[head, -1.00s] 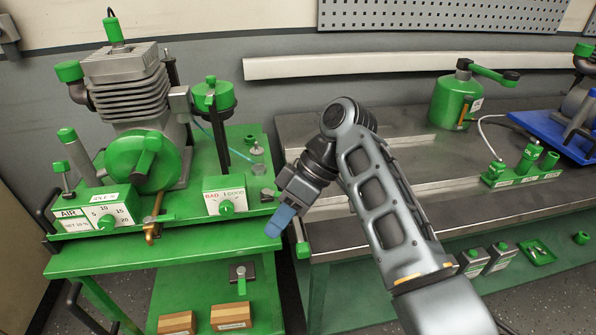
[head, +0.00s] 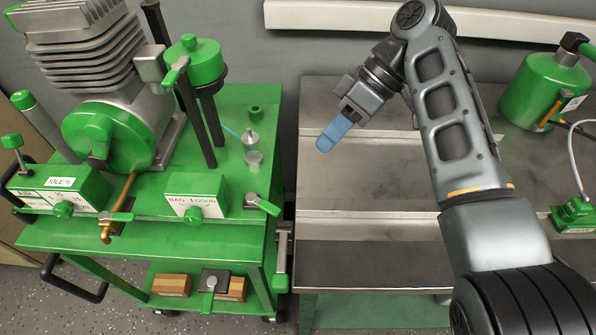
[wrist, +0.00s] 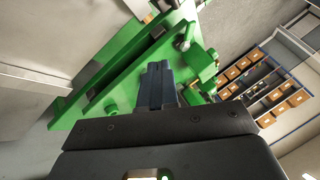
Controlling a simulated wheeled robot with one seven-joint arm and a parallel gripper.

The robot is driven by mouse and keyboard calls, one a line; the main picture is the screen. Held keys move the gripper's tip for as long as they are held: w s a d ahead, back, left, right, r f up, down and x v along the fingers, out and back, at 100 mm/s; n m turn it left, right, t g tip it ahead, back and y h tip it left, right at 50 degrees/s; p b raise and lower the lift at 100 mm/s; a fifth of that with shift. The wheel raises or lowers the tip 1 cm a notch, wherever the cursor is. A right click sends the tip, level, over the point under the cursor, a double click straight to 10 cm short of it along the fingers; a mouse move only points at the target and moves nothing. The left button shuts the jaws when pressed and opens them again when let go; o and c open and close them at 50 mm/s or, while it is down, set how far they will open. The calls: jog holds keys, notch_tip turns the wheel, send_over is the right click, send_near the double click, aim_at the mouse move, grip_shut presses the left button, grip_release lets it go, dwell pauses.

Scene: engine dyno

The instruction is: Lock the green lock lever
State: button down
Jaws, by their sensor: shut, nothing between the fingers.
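Several green-handled levers show in the head view, and I cannot tell which is the lock lever. One green lever (head: 263,204) sits on a grey block at the green cart's front right corner. Another green-tipped lever (head: 281,283) hangs upright at the gap between cart and bench. A third green lever (head: 210,284) is on a dark block on the lower shelf. My gripper (head: 333,133) has blue fingers, shut and empty, up and right of the cart's corner, touching no lever. In the wrist view its fingers (wrist: 158,85) point toward green framework.
A green canister (head: 540,90) stands at the bench's right. Wooden blocks (head: 172,285) lie on the lower shelf.

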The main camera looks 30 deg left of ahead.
aim_at(262, 205)
jog(key=shift+f, duration=0.1)
jog(key=x, duration=0.9)
jog(key=shift+s+a+f, duration=0.1)
jog(key=shift+s+a, duration=0.05)
jog(key=shift+s, duration=0.05)
jog(key=shift+s+f+p, duration=0.15)
jog(key=shift+s+p, duration=0.85)
jog(key=shift+s, duration=1.05)
jog(key=shift+s+a, duration=0.1)
